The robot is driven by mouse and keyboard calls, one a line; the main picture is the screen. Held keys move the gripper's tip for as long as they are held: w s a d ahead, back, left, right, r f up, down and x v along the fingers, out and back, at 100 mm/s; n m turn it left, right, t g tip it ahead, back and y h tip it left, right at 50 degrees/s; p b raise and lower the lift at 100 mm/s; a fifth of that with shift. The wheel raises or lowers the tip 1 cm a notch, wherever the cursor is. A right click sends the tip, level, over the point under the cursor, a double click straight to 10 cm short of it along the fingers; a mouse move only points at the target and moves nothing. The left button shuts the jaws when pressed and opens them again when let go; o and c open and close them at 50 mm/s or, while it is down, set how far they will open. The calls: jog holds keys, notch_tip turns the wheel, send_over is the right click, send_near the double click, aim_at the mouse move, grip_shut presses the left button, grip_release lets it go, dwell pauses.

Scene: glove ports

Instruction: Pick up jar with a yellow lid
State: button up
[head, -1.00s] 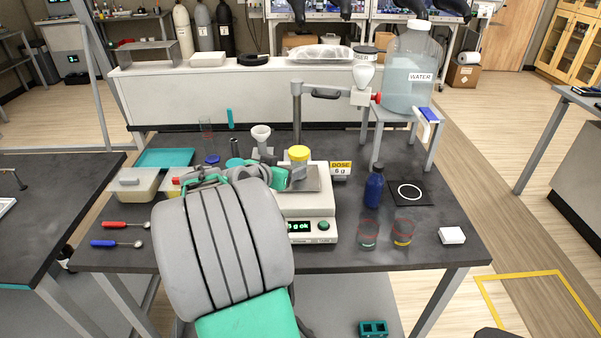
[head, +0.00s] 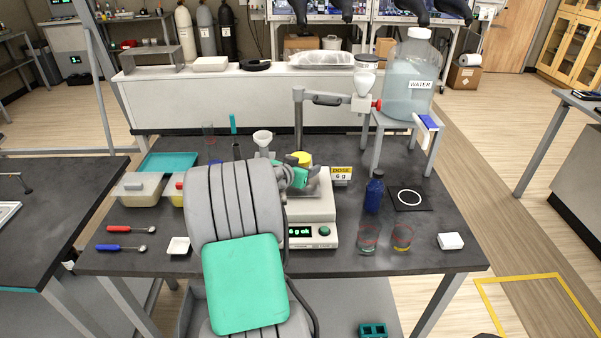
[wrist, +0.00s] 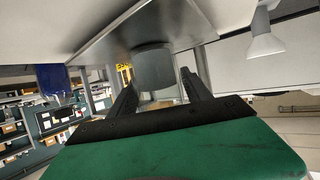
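The jar with a yellow lid (head: 303,157) stands on the pan of the white scale (head: 308,232) in the head view. Its yellow lid shows, but my gripper and arm hide most of its body. In the wrist view the picture looks upside down, and the grey jar (wrist: 152,68) hangs from the pan between my two dark fingers. My gripper (wrist: 157,78) is open, with a finger on either side of the jar and small gaps showing. In the head view my gripper (head: 299,170) is right at the jar.
A clamp stand (head: 298,118) rises behind. A blue bottle (head: 374,192) and two beakers (head: 401,237) are to the right. A small white dish (head: 178,246) lies at left.

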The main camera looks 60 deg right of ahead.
grip_shut()
dwell(0.4)
jog(key=shift+r, duration=0.1)
